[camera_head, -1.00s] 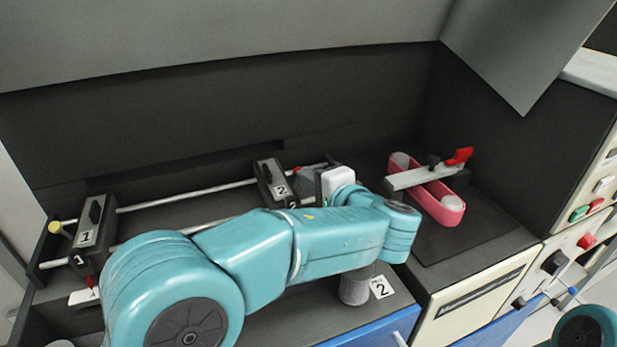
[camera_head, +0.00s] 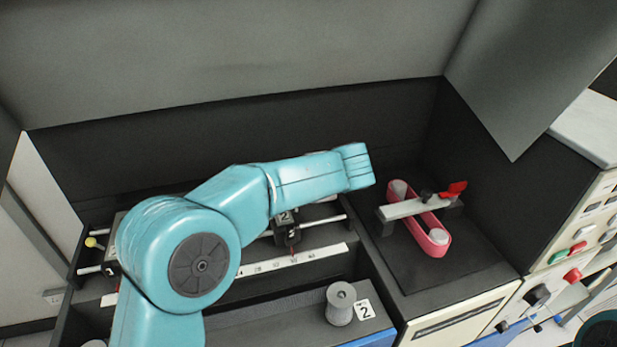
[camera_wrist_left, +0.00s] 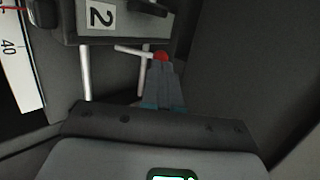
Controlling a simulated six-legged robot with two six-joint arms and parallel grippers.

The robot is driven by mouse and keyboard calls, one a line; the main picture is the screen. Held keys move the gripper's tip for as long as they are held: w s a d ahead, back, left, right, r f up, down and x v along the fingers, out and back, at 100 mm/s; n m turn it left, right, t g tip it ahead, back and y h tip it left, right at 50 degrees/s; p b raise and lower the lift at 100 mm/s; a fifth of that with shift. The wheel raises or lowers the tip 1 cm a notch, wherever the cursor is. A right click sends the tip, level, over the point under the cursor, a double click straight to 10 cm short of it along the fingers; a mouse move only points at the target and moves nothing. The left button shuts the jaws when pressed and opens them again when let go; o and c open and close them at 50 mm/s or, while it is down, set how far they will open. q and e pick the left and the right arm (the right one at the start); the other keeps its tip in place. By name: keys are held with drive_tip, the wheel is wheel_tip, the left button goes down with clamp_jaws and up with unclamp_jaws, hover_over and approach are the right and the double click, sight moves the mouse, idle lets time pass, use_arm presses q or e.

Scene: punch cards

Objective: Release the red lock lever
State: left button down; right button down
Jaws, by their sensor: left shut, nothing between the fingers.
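A red-tipped lever (camera_wrist_left: 160,56) with a pale rod shows in the wrist view, beside the dark block marked 2 (camera_wrist_left: 101,16). My left gripper (camera_wrist_left: 162,66) is shut and empty, its fingertips close to the red tip; I cannot tell whether they touch. In the head view, the block marked 2 (camera_head: 286,228) sits on rails, partly behind my left arm, which hides the left gripper there. Another red lever (camera_head: 453,190) stands on a pale bar across a pink belt at the right. My right gripper is not in view.
The pale bar (camera_head: 405,208) crosses the pink belt (camera_head: 432,238) on the dark right surface. A white scale strip (camera_head: 300,259) runs in front of the rails. A grey cylinder (camera_head: 340,303) stands at the front. A dark wall (camera_head: 300,120) rises behind.

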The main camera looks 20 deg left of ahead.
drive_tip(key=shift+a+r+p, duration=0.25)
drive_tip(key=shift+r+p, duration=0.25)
drive_tip(key=shift+p, duration=0.1)
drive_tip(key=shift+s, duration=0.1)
